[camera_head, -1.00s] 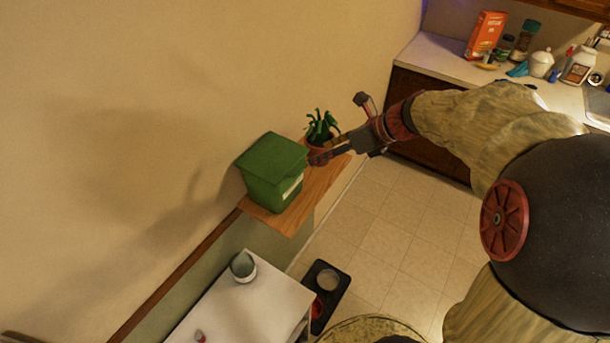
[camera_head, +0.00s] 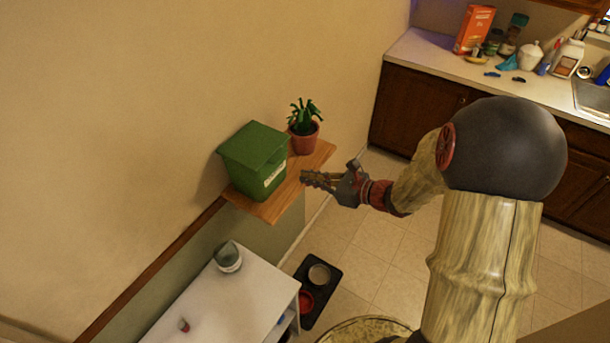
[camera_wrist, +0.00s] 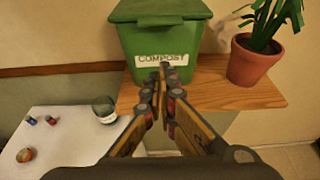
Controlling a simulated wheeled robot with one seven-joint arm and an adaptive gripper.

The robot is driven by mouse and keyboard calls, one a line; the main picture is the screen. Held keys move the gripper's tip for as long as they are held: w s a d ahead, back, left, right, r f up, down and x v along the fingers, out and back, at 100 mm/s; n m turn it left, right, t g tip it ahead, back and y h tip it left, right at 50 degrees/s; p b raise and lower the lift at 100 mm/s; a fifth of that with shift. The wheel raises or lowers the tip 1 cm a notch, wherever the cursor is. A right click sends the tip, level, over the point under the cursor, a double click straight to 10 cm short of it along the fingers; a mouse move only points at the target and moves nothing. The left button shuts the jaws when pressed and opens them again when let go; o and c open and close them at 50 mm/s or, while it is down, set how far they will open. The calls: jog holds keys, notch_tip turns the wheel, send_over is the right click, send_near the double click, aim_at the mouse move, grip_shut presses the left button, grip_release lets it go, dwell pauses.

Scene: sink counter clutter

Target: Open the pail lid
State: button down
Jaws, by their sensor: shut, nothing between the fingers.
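A green compost pail (camera_head: 258,165) with a white label stands on a wooden wall shelf (camera_head: 283,199). Its green lid (camera_head: 254,143) lies closed on top. In the wrist view the pail (camera_wrist: 165,45) is straight ahead, with "COMPOST" on its label and the lid (camera_wrist: 160,10) cut off by the top edge. My gripper (camera_head: 306,178) is shut and empty, to the right of the pail near the shelf's front edge. In the wrist view my gripper's fingertips (camera_wrist: 162,72) meet just in front of the label. I cannot tell whether they touch the pail.
A potted plant (camera_head: 305,135) stands on the shelf beside the pail, to its right. A white table (camera_head: 215,300) with a glass jar (camera_head: 228,257) is below left. A black tray (camera_head: 325,285) with bowls lies on the floor. A cluttered sink counter (camera_head: 430,55) is at the back right.

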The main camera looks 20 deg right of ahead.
jog(key=x, duration=0.8)
jog(key=shift+w+a+f, duration=0.15)
jog(key=shift+a, duration=0.05)
notch_tip(320, 180, up, 4)
jog(key=shift+d+r+p, duration=0.1)
jog(key=shift+d+p, duration=0.05)
jog(key=shift+p, duration=0.3)
